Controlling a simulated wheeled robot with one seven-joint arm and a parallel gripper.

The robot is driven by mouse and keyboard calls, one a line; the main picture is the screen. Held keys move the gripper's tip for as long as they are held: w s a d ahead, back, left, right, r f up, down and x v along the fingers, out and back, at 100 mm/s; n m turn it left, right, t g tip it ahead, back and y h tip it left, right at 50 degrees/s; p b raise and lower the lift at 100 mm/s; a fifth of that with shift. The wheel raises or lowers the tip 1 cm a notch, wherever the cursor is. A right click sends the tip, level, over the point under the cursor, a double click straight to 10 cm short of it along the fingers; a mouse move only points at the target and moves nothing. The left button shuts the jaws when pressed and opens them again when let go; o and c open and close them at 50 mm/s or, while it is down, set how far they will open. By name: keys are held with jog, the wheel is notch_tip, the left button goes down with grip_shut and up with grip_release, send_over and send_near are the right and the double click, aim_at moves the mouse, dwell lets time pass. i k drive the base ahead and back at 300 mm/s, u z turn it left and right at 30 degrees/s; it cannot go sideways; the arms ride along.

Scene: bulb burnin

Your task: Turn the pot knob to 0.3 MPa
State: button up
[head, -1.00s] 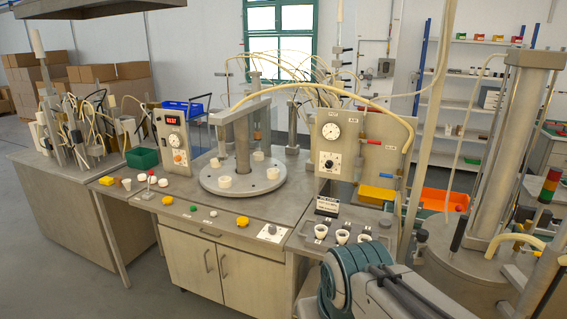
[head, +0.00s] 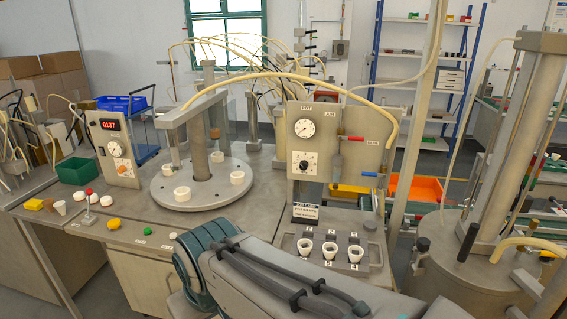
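A grey upright panel marked POT (head: 330,130) stands at the back of the bench, right of centre. It carries a round white gauge (head: 305,128) near its top. Below the gauge is a white square plate with a dark round pot knob (head: 304,164); its setting is too small to read. My arm crosses the lower middle of the view, in front of the bench. My gripper is not in view.
A round turntable (head: 202,184) with white cups and a central column stands left of the panel. A block with several white cups (head: 328,250) sits in front of the panel. A yellow hose (head: 345,92) arches overhead. A large metal cylinder stands at the right.

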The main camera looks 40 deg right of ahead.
aim_at(303, 165)
jog(key=z, duration=0.3)
jog(key=i, duration=0.75)
jog(key=z, duration=1.1)
jog(key=i, duration=0.4)
jog(key=z, duration=0.35)
